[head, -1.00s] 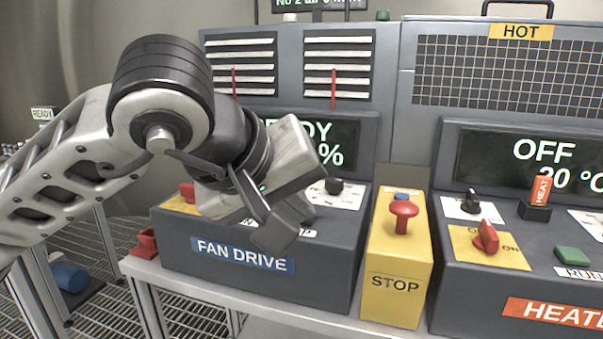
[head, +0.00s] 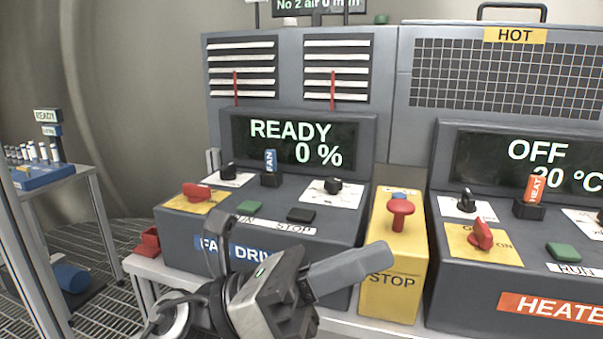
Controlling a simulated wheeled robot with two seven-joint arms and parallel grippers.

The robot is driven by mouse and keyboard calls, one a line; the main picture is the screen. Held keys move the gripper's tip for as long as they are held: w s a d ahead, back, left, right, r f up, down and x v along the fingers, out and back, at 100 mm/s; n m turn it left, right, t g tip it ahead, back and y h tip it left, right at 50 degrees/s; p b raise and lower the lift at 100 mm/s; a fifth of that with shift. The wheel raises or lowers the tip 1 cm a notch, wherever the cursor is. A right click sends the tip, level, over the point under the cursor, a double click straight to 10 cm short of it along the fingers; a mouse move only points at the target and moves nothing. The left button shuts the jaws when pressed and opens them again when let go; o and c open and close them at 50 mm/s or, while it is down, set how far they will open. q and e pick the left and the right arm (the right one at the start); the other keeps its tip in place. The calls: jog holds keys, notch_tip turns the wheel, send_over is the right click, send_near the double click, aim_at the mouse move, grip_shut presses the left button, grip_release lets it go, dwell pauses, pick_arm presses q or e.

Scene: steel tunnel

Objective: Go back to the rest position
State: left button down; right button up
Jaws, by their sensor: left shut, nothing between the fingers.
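My left gripper (head: 318,272) is low in the middle of the head view, in front of the fan drive console (head: 180,243). Its fingers are shut with nothing between them, and they point to the right. It hides part of the FAN DRIVE label (head: 225,251) and stands apart from the console's knobs. The fan drive display (head: 297,142) reads READY and 0 %. My right gripper is not in view.
A yellow STOP box (head: 398,265) with a red mushroom button (head: 400,212) stands right of the gripper. The heater console (head: 470,275) is further right; its display reads OFF. A side table (head: 50,180) with several small bottles is at the left.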

pick_arm(q)
jog(key=w+a+f+n+t+y, duration=0.3)
jog(key=a+f+n+t+y, duration=0.25)
jog(key=n, duration=0.65)
jog(key=w+a+f+n+t+y, duration=0.35)
jog(key=f+n+t, duration=0.35)
jog(key=n, duration=0.4)
jog(key=w+a+f+n+t+y, duration=0.25)
jog(key=f+n+t+y, duration=0.35)
jog(key=n, duration=0.6)
jog(key=s+a+f+n+g+y, duration=0.2)
jog(key=s+f+n, duration=0.4)
jog(key=f, duration=0.5)
jog(key=s+a+f+n+g+y, duration=0.3)
jog(key=s+a+f+n+g, duration=0.2)
jog(key=f, duration=0.7)
jog(key=s+n, duration=0.2)
jog(key=shift+s+a, duration=0.3)
jog(key=shift+a, duration=0.1)
